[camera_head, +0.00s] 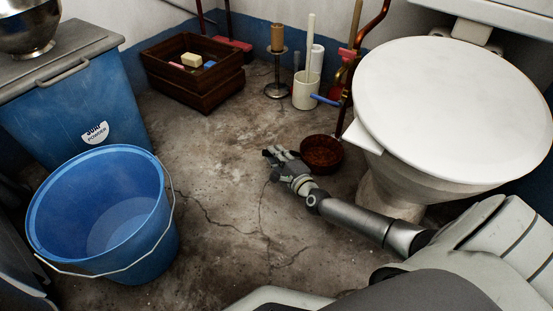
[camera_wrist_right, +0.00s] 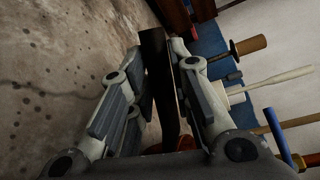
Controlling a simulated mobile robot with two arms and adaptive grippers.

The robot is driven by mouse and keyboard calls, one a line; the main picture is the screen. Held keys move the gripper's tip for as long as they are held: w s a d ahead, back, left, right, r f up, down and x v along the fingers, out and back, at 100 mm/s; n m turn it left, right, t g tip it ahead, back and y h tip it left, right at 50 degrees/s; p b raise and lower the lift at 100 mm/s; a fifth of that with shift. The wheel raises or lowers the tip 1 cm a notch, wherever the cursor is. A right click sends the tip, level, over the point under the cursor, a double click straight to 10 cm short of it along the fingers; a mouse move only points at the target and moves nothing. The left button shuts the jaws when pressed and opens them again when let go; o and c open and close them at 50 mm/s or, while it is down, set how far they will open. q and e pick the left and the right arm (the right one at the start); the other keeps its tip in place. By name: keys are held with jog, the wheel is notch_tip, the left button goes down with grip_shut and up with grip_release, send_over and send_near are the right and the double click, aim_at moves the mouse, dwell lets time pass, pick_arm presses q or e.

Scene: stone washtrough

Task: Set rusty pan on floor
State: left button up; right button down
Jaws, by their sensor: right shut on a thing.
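The rusty pan (camera_head: 321,152) is a round, reddish-brown, shallow dish beside the toilet base in the head view. My right gripper (camera_head: 279,158) is just left of the pan's bowl. In the right wrist view my right gripper (camera_wrist_right: 152,95) is shut on the dark handle of the pan (camera_wrist_right: 153,45), which passes between its two fingers. The bowl is mostly hidden in that view. The pan is low over the floor (camera_head: 215,190); I cannot tell whether it touches it. My left gripper is out of view.
The toilet (camera_head: 450,105) stands close on the right. A blue bucket (camera_head: 105,215) and a blue bin (camera_head: 75,110) are on the left. A wooden crate (camera_head: 195,85), a white brush holder (camera_head: 305,92) and a metal stand (camera_head: 278,65) are behind. Cracked floor in the middle is clear.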

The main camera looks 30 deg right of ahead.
jog(key=shift+r, duration=0.15)
jog(key=c, duration=1.3)
grip_release()
jog(key=shift+f, duration=0.2)
jog(key=shift+r, duration=0.2)
jog(key=shift+s+r+p, duration=0.1)
jog(key=shift+s+p, duration=0.25)
jog(key=shift+s, duration=0.05)
jog(key=s+p, duration=0.1)
jog(key=s, duration=0.2)
jog(key=s+p, duration=0.2)
jog(key=s, duration=0.2)
jog(key=s+r+p, duration=0.1)
jog(key=s+p, duration=0.1)
jog(key=s, duration=0.2)
jog(key=shift+a, duration=0.3)
jog(key=shift+r, duration=0.15)
